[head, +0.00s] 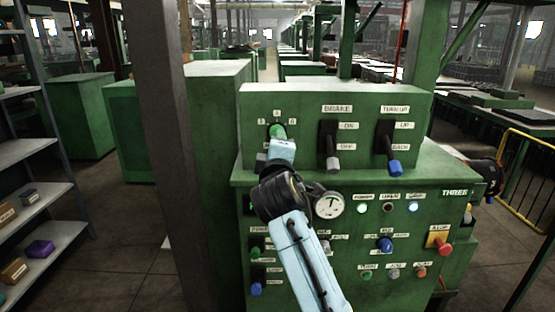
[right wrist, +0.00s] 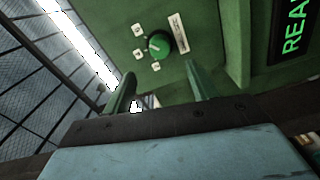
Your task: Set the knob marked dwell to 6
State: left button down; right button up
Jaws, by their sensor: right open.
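A round green knob (right wrist: 159,44) with a pale pointer line sits on the green panel in the right wrist view. Small number tags surround its left side, and a name plate (right wrist: 179,32) beside it is too small to read. The pointer line seems to lean toward the lower-left tags; I cannot read the number. In the head view the knob (head: 277,130) is at the panel's upper left, partly covered by my right gripper (head: 281,149). My right gripper (right wrist: 160,72) is open, its fingers apart just short of the knob, not closed on it. My left gripper is out of view.
Levers marked brake (head: 330,145) and turn up (head: 387,146) stand right of the knob. Lower are a gauge (head: 330,205), lamps, a blue knob (head: 385,244) and a red stop button (head: 444,249). A dark post (head: 165,100) rises left of the machine.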

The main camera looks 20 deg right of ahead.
jog(key=shift+v, duration=2)
